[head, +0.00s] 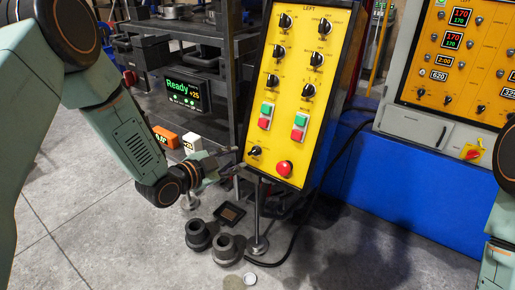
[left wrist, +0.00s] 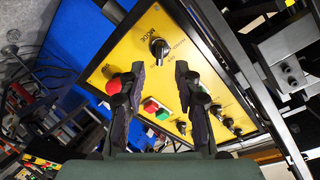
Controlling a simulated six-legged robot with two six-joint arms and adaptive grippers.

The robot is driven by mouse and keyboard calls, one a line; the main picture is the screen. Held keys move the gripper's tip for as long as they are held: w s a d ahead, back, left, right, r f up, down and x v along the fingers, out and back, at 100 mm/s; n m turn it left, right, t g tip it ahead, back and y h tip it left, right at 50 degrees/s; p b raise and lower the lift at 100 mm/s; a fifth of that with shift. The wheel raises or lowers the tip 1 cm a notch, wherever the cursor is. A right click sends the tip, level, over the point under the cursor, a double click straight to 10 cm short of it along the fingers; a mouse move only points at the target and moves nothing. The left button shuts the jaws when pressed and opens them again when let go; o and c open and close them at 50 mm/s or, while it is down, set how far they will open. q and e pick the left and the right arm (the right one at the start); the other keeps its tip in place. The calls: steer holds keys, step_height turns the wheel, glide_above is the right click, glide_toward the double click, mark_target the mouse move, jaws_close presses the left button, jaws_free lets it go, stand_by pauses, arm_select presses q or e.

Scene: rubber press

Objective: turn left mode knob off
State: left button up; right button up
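The yellow panel marked LEFT (head: 276,150) stands tilted in the middle of the head view. Its black mode knob (head: 254,151) is at the lower left of the panel. In the left wrist view the knob (left wrist: 159,47) shows beside the word MODE, its light pointer mark partly visible. My left gripper (head: 238,158) is just left of the knob in the head view. In the left wrist view its two fingers (left wrist: 159,70) are apart, with the knob beyond the gap between them; no contact is visible. My right gripper is out of view.
A red button (head: 284,168) sits right of the knob, with green and red buttons (head: 267,115) above. A dark shelf rack (head: 200,60) stands behind left. Dark metal parts (head: 228,248) lie on the floor below. A second control cabinet (head: 420,123) stands right.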

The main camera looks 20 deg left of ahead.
mark_target(251, 152)
arm_select(q)
steer(key=x, duration=0.6)
steer(key=shift+w+d+f, duration=0.1)
steer(key=shift+w+d, duration=0.05)
steer(key=shift+w, duration=0.15)
steer(key=shift+d+r, duration=0.2)
steer(key=shift+d, duration=0.1)
steer(key=shift+w+a+f, duration=0.1)
steer(key=shift+w+f, duration=0.1)
steer(key=shift+c, duration=1.1)
steer(key=shift+s+r, duration=0.1)
jaws_close()
